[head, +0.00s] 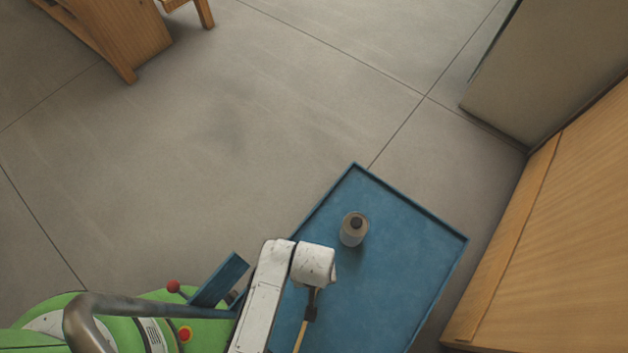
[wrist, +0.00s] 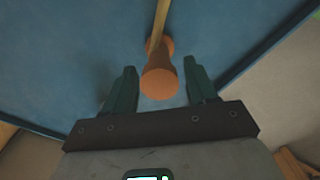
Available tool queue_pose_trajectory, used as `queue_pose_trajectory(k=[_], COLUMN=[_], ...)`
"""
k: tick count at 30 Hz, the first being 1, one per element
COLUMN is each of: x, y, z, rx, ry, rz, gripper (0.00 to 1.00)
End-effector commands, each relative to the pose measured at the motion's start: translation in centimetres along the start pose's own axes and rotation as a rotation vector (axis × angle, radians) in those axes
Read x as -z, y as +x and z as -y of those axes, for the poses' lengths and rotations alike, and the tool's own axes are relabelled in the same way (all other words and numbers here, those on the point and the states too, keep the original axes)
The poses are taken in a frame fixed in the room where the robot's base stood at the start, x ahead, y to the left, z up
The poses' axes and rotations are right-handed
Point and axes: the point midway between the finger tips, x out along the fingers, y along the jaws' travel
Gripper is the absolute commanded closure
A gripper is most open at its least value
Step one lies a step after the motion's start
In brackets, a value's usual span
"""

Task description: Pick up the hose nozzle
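In the wrist view, my gripper (wrist: 161,66) is open, with one dark green finger on each side of an orange piece (wrist: 160,82). Visible gaps separate the fingers from it. The piece has flared ends and a thin tan stick running up from it; I cannot tell if it is the hose nozzle or a mallet-like tool. In the head view, the tan stick (head: 300,336) shows below my white arm. The orange piece is not visible there, and my gripper is not clear in that view.
A blue tray-like surface (head: 400,265) with a raised rim lies under the arm. A wooden cabinet (head: 560,220) is at right, wooden furniture (head: 120,40) at upper left. The floor between is clear.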

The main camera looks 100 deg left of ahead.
Motion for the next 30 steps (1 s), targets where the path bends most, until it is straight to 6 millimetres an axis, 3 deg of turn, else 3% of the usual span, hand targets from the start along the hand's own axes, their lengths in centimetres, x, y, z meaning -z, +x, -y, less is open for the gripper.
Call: queue_pose_trajectory(k=[15, 23, 30], x=[0.0, 0.0, 0.1], y=[0.0, -0.4, -4.4], z=[0.0, 0.0, -0.1], rx=[0.000, 0.000, -0.001], ry=[0.000, 0.000, 0.001], rz=[0.000, 0.000, -0.003], gripper=[0.92, 0.92, 0.92])
